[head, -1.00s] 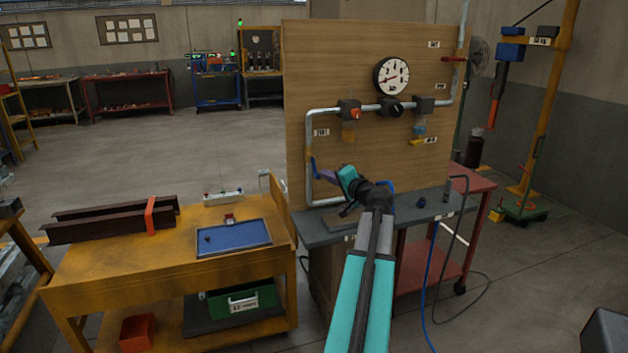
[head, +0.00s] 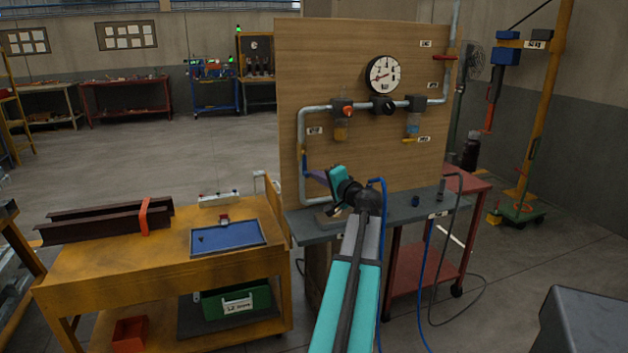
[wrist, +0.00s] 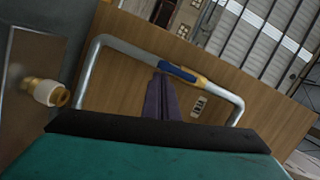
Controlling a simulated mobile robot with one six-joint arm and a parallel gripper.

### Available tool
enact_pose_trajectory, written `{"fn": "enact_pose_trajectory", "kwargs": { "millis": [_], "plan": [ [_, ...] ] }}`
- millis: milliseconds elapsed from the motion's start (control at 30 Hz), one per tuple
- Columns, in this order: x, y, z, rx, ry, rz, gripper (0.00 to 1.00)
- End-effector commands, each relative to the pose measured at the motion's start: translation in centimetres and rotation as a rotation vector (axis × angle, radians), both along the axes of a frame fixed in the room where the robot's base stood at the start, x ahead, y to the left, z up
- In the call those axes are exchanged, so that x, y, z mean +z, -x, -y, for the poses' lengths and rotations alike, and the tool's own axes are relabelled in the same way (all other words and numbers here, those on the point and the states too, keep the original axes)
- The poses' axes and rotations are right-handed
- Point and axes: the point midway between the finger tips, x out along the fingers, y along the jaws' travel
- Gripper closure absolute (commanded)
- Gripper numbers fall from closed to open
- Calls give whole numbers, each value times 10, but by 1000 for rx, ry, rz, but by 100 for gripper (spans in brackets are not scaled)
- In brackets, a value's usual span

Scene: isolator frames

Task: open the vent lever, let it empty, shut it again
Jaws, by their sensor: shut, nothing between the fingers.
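A blue lever (head: 303,158) with a yellow valve body sits on the left vertical run of the grey pipe on the wooden panel. In the wrist view the blue lever (wrist: 178,73) lies along the pipe. My gripper (head: 309,174) is beside it, with its purple fingers (wrist: 160,98) shut and empty, tips close to the lever; I cannot tell whether they touch. A yellow lever (head: 410,140) sits below a clear bowl (head: 413,124) with blue liquid. The labels are too small to read, so I cannot tell which lever is the vent.
A round gauge (head: 383,75) with a red needle hangs above the pipe, with an orange knob (head: 347,110) and black knob (head: 385,106) below. A red lever (head: 444,57) is at upper right. A grey shelf (head: 400,208) runs beneath; a yellow cart (head: 110,275) stands left.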

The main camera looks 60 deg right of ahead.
Motion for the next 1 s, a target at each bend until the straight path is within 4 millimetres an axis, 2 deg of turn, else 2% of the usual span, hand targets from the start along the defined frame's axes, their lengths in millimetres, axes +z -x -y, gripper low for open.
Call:
{"fn": "enact_pose_trajectory", "kwargs": {
  "millis": [467, 1000],
  "plan": [
    [1, 0, 2, 1, 0, 0, 100],
    [7, 19, 28, 2, 0, 0, 100]
  ]
}}
